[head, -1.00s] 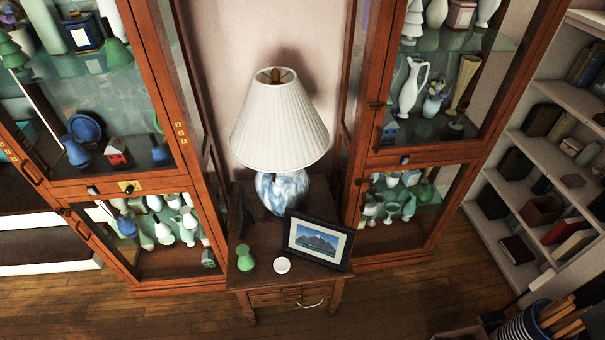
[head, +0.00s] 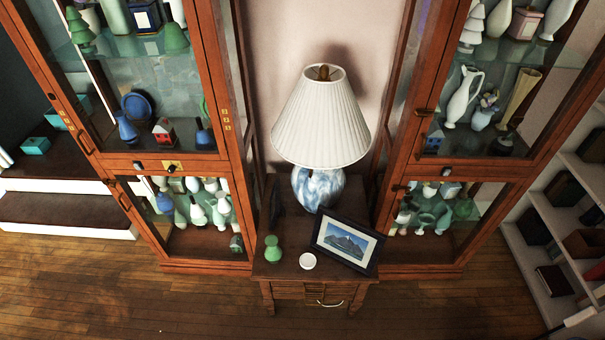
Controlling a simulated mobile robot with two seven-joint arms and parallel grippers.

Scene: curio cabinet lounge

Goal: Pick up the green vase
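The green vase (head: 273,249) stands upright on the small dark wooden side table (head: 300,271), near its left front corner. It is small, with a narrow waist. A round white object (head: 308,261) lies just to its right, apart from it. Neither of my grippers shows in the head view.
A lamp (head: 322,130) with a white pleated shade stands at the back of the table. A framed mountain picture (head: 346,244) leans at the right front. Glass cabinets (head: 140,166) full of ornaments flank the table on both sides. The wooden floor (head: 200,305) in front is clear.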

